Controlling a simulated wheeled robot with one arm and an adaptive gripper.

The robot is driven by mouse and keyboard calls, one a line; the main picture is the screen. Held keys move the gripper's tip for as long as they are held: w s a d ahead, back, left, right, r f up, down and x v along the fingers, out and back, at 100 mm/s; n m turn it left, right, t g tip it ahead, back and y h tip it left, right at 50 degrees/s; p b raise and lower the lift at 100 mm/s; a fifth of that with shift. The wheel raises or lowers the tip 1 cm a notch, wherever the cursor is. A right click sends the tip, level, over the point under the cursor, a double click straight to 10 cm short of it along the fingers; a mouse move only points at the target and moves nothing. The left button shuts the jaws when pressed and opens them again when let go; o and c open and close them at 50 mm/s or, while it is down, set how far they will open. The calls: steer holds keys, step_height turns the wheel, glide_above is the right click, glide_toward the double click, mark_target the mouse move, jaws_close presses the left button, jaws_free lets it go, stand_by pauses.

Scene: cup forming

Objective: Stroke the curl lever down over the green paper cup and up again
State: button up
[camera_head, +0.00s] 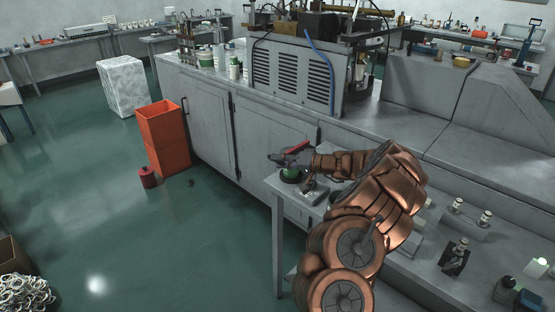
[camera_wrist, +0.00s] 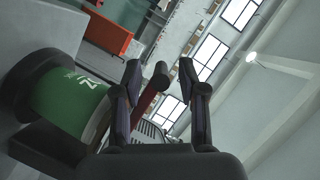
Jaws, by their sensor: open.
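The green paper cup (camera_wrist: 72,102) with white markings sits in a dark holder at the left of the wrist view, which is turned sideways. In the head view the cup (camera_head: 291,174) shows as a small green patch at the small table's end, partly covered by my gripper (camera_head: 284,159). The curl lever (camera_wrist: 147,103) is a dark red bar with a dark rounded end. In the wrist view it runs up between the two fingers of my gripper (camera_wrist: 159,70). The fingers are apart, with gaps visible beside the lever's end. Contact with the lever cannot be told.
The small grey table (camera_head: 289,196) stands against a long grey cabinet (camera_head: 255,140). An orange bin (camera_head: 163,140) and a red can (camera_head: 148,177) stand on the green floor to the left. Small fixtures (camera_head: 456,256) and bottles occupy the bench at right. The floor at left is mostly clear.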

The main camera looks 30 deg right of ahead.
steer(key=shift+w+a+f, duration=0.1)
steer(key=shift+w+a, duration=0.25)
steer(key=shift+w, duration=0.05)
jaws_close()
stand_by(0.4)
